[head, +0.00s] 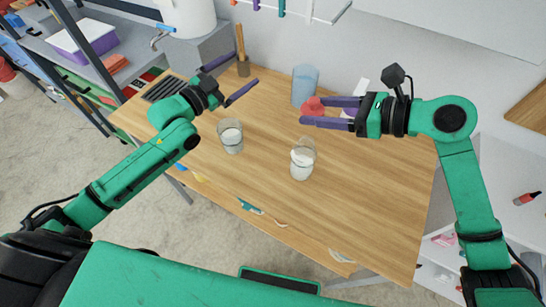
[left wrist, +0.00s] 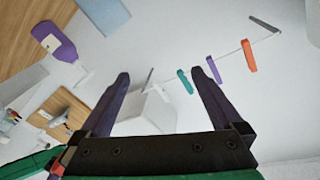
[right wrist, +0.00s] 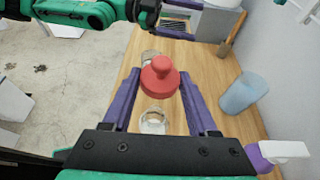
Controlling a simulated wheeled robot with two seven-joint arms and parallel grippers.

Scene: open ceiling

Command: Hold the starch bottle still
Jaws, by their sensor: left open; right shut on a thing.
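My right gripper (head: 312,110) is shut on a small red bottle-like thing (right wrist: 160,80) with a round body and a narrower top, held between the fingertips above the table. Its red side also shows in the head view (head: 313,104). No label can be read, so I cannot tell if it is the starch bottle. A purple bottle with a white spray top (right wrist: 282,150) stands behind the right gripper; it also shows in the left wrist view (left wrist: 58,42). My left gripper (head: 246,68) is open and empty above the table's far left part.
Two clear glasses with whitish contents, one at left (head: 231,137) and one nearer the middle (head: 301,160), stand on the wooden table (head: 370,200). The table's front right is clear.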

